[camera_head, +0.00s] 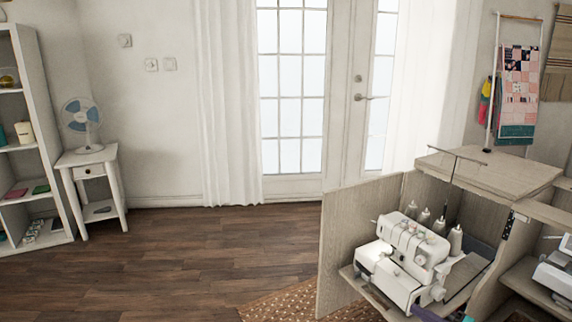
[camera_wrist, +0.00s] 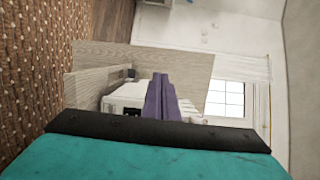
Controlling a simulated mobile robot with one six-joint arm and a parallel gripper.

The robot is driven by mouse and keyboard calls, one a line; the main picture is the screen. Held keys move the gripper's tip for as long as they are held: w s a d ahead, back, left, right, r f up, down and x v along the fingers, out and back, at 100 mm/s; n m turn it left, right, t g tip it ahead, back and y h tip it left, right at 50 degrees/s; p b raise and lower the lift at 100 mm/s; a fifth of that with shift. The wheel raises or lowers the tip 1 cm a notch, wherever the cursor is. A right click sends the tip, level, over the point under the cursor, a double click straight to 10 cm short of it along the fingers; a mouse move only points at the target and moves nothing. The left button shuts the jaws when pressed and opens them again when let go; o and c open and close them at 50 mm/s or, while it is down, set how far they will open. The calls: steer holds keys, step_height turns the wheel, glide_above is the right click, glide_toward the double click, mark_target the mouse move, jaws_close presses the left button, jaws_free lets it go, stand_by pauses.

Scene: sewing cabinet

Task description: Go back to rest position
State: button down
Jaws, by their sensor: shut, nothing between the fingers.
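My gripper (camera_wrist: 161,98) shows in the wrist view as two purple fingers pressed together, with nothing between them. Its teal body fills the bottom of that view. In the head view only a bit of my purple gripper (camera_head: 424,313) shows at the bottom edge, just below the serger. The white serger (camera_head: 408,252) with several thread cones stands on a shelf in the open sewing cabinet (camera_head: 345,235). In the sideways-turned wrist view the cabinet (camera_wrist: 185,68) and part of the white machine (camera_wrist: 128,97) lie beyond the fingers.
A second white machine (camera_head: 556,272) is at the right edge. The open cabinet door stands left of the serger. A patterned rug (camera_head: 280,302) lies in front. The wooden floor (camera_head: 180,260) to the left is clear, up to a side table (camera_head: 90,158) with a fan (camera_head: 80,116).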

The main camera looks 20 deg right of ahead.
steer(key=w+a+n+g+y+p, duration=0.2)
steer(key=w+a+g+p, duration=0.15)
steer(key=a, duration=0.75)
steer(key=w+a+n+g+y+p, duration=0.1)
steer(key=w+a+g+y+p, duration=0.25)
steer(key=a, duration=0.85)
steer(key=s+a+f+n+g+p, duration=0.1)
steer(key=s+a+n+g+p, duration=0.2)
steer(key=a, duration=0.7)
steer(key=a+f+n+g+p, duration=0.1)
steer(key=a+g+p, duration=0.1)
steer(key=a+p, duration=0.5)
steer(key=s+a+f+n+g+h+p, duration=0.2)
steer(key=s+a+g+h+p, duration=0.15)
steer(key=s+a, duration=0.45)
steer(key=s+a+f+n+g+h+p, duration=0.25)
steer(key=s+a+g, duration=0.3)
steer(key=s, duration=0.45)
steer(key=s+d+f+n+h+p, duration=0.2)
steer(key=s+d+f+h, duration=0.1)
steer(key=s+d+h, duration=0.4)
steer(key=d, duration=0.3)
steer(key=shift+d+g, duration=0.3)
steer(key=shift+d, duration=0.05)
